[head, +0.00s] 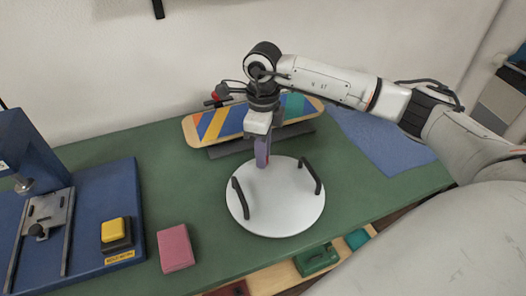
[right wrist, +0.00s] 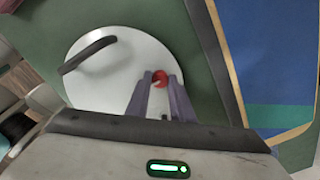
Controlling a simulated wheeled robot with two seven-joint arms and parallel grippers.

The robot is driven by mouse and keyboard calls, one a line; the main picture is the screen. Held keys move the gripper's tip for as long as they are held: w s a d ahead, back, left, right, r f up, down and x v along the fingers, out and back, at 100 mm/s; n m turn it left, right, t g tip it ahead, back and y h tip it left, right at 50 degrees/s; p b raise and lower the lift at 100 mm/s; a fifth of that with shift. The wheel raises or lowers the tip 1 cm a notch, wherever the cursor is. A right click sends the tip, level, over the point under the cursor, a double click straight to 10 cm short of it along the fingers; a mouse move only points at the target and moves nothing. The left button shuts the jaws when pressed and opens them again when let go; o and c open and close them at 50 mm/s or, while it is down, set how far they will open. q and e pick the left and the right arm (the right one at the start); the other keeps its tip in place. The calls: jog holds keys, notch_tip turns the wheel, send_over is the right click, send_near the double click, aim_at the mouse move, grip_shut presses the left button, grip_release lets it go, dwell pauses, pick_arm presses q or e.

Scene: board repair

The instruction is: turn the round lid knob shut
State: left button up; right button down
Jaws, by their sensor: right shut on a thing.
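A white round lid (head: 276,212) with two black handles lies on the green worktop. It also fills the middle of the right wrist view (right wrist: 105,75). A small red round knob (right wrist: 160,78) shows near the lid's edge, between the fingertips in that view. In the head view, my gripper hides the knob. My right gripper (head: 262,163) points down over the far part of the lid, with its purple fingers closed on the knob. In the right wrist view the fingers (right wrist: 159,84) stand on either side of the knob. My left gripper is not in view.
A striped skateboard deck (head: 222,123) on a dark stand lies close behind the lid. A blue mat (head: 385,140) is to the right. A blue press (head: 112,210) with a yellow button (head: 115,231) and a pink block (head: 175,248) are left. An open drawer (head: 275,280) shows below the front edge.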

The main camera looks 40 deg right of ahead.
jog(key=shift+w, duration=0.1)
jog(key=c, duration=1.5)
grip_release()
jog(key=shift+c, duration=0.2)
notch_tip(320, 180, up, 10)
jog(key=shift+r, duration=0.2)
